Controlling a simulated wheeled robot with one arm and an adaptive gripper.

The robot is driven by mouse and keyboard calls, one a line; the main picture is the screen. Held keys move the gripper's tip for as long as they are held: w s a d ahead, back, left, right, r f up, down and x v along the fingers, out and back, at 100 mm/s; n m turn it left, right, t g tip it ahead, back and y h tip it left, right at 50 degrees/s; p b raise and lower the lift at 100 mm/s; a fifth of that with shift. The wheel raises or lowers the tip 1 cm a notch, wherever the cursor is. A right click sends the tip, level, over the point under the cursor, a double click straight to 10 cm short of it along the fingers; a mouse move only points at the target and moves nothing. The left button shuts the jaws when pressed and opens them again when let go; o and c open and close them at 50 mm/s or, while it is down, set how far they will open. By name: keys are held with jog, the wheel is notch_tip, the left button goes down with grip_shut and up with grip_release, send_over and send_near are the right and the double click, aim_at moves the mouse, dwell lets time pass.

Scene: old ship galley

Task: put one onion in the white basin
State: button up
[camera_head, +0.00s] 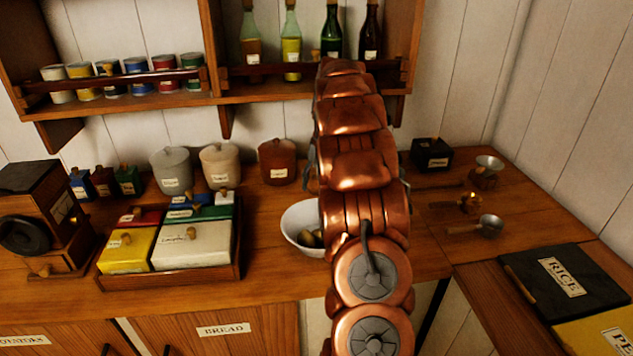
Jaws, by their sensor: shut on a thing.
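A white basin (295,218) stands on the wooden counter, left of my copper arm, which covers its right side. A few brownish, rounded things (310,238) lie inside it; I cannot tell whether they are onions. My arm rises through the middle of the view and hides what lies behind it. The fingers of my gripper do not show, nor does anything held in them. No onion can be made out clearly elsewhere.
A wooden tray (172,281) with lidded boxes stands left of the basin. Several canisters (220,166) line the back. A shelf (270,93) with bottles and tins hangs above. Metal scoops (488,227) lie at right. A black RICE box (560,283) is at front right.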

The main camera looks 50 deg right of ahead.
notch_tip(320, 180, down, 5)
jog(key=shift+r+b, duration=0.1)
jog(key=shift+b, duration=0.35)
jog(key=o, duration=1.3)
notch_tip(320, 180, up, 12)
jog(key=d, duration=0.2)
jog(key=shift+s, duration=0.25)
